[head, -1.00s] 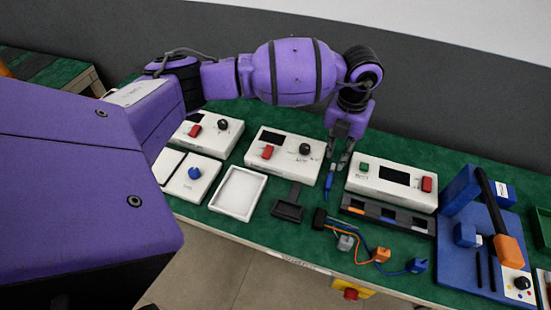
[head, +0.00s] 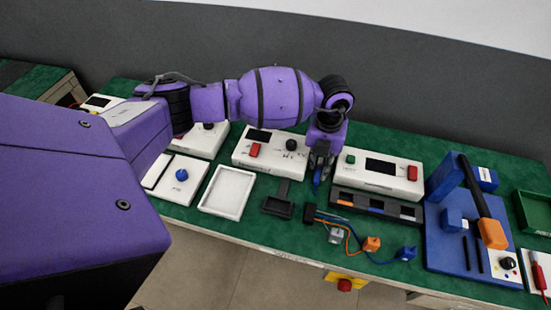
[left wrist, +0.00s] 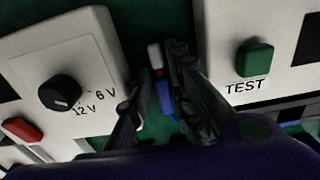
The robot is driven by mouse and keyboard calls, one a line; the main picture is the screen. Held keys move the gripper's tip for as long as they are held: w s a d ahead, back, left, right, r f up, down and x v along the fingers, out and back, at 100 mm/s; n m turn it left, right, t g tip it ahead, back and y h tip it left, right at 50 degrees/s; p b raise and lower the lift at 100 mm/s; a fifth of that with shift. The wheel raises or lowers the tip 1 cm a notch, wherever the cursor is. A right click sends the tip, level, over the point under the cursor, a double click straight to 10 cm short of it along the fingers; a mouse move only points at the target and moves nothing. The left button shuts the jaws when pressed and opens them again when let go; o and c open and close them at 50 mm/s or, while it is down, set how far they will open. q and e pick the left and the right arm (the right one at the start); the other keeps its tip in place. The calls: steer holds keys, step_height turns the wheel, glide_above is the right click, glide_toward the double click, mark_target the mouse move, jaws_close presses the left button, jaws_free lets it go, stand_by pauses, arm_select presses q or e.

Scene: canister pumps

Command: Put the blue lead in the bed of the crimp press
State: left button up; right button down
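A slim blue piece (head: 317,181), which looks like the blue lead, is between two white boxes. In the left wrist view it (left wrist: 163,98) has a red and whitish end. My left gripper (head: 321,168) is over it with fingers apart. The piece lies between the fingers (left wrist: 155,105), closer to the right one; I see no clear grip. The crimp press (head: 437,243) has a blue base, a black lever and an orange handle (head: 493,233), at the right. Its bed is hard to make out. My right gripper is not in view.
A white box with a knob (head: 268,155) and the test box (head: 372,186) flank the left gripper closely. A slotted black rack (head: 375,213) and a cable with grey, orange (head: 372,243) and blue (head: 406,253) plugs lie in front. A white tray (head: 205,201) is left.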

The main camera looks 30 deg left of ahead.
arm_select(q)
steer(key=shift+w+r, duration=0.1)
jaws_close()
steer(key=shift+r, duration=0.1)
